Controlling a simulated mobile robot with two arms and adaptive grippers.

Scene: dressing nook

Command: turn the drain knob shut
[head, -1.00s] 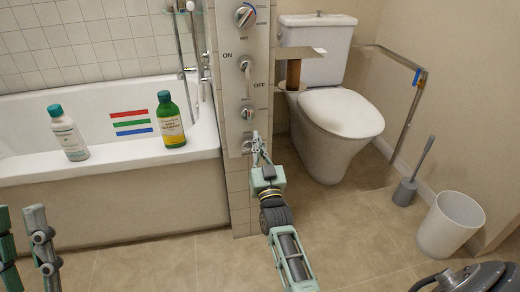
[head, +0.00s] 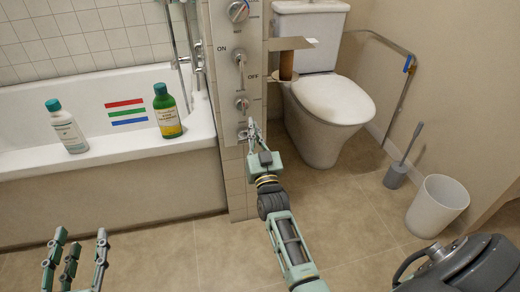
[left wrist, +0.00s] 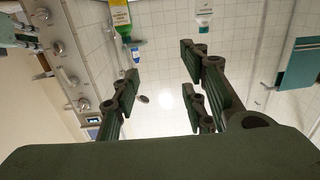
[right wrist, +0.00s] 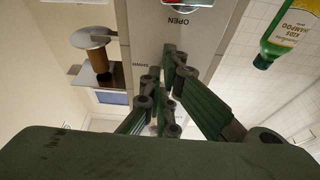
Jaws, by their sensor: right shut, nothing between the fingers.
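The control panel (head: 225,84) stands at the end of the tub with a column of knobs and a lever. Its lowest knob (head: 242,135), which I take for the drain knob, is partly behind my right gripper (head: 252,124). That gripper is shut and empty, its fingertips at or just before the panel's lower part; I cannot tell if they touch the knob. In the right wrist view its closed fingers (right wrist: 168,72) lie over the panel below the word OPEN and hide the knob. My left gripper (head: 77,245) is open and empty, low at the left; its fingers (left wrist: 155,88) are spread.
A white bottle (head: 69,133) and a green bottle (head: 167,114) stand on the tub rim (head: 110,157). A paper holder with a brown roll (head: 287,67) juts out right of the panel. The toilet (head: 330,100), brush (head: 398,172) and bin (head: 437,206) stand further right.

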